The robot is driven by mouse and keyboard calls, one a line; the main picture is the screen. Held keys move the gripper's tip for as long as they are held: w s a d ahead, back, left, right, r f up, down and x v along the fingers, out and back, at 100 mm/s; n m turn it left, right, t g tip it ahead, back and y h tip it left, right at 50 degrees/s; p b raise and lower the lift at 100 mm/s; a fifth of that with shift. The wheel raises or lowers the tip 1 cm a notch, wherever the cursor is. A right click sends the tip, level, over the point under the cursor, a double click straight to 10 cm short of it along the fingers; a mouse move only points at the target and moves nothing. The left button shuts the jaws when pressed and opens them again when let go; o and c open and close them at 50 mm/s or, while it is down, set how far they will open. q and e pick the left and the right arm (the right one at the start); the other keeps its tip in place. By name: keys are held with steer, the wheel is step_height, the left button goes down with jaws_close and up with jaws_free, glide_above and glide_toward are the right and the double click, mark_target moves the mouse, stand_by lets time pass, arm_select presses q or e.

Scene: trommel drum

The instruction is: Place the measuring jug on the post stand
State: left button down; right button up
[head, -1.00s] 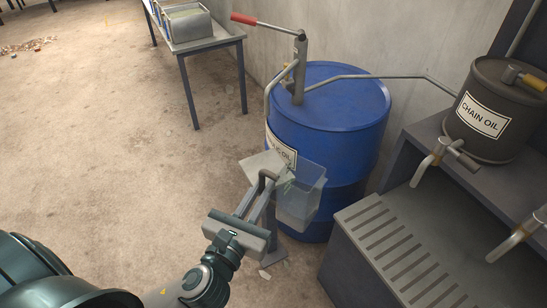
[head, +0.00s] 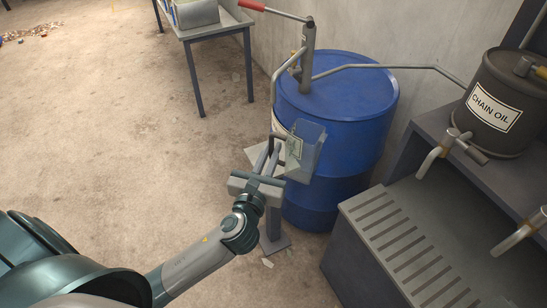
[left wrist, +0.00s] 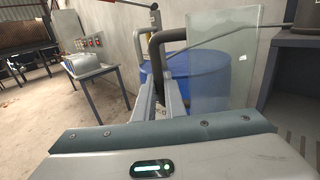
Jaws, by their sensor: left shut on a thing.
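The measuring jug (head: 309,145) is a clear, see-through vessel in front of the blue drum. My left gripper (head: 267,154) is shut on the jug's grey handle; the left wrist view shows the dark bent handle (left wrist: 172,42) between the fingers and the clear jug wall (left wrist: 222,75) to the right. The post stand has a pale top plate (head: 293,161), a grey post (head: 273,222) and a foot on the floor. The gripper and jug overlap the plate in the head view; I cannot tell whether the jug touches it. My right gripper is not in view.
A blue drum (head: 335,120) with a red-handled pump (head: 267,8) stands close behind. At right, a slotted grey bench (head: 400,245) and shelf hold a chain oil drum (head: 505,100) with taps. A table (head: 215,30) stands at the back. The floor at left is open.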

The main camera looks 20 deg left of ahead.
arm_select(q)
steer(key=w+a+f+n+y, duration=0.1)
steer(key=w+a+f+y, duration=0.1)
steer(key=w+a+f, duration=0.4)
steer(key=w+f, duration=0.4)
steer(key=w, duration=0.2)
steer(key=shift+w+a+n+g+y, duration=0.15)
steer(key=shift+w+n+g+y, duration=0.15)
steer(key=shift+n+y, duration=0.1)
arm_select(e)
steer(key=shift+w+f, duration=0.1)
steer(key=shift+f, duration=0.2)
arm_select(q)
steer(key=shift+b, duration=0.3)
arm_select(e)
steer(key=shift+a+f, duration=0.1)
